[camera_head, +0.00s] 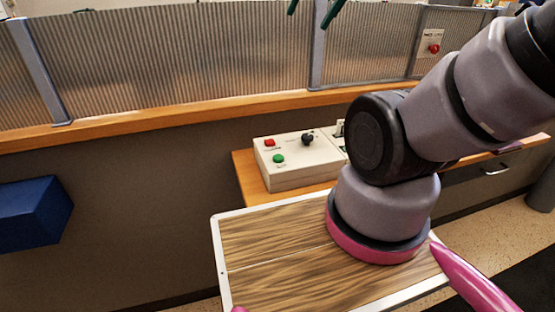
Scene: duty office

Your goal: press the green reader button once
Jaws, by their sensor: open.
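The green button (278,158) is on the sloped front of a cream control box (300,177). A red button (269,142) sits just above it, and a black knob (307,139) is to the right. Small labels by the buttons are too blurred to read. The green button is in plain view with nothing touching it. My gripper (311,18) shows only as two dark green fingertips at the top edge. They are spread apart, empty, and above the control box in the picture, clear of it. The rest of the gripper is out of view.
The box stands on an orange-brown wooden counter (249,187). Behind it is a ribbed translucent screen (190,58) with grey posts. A blue box (32,212) juts out at left. My arm covers the counter to the right of the box. A red button panel (433,45) hangs at upper right.

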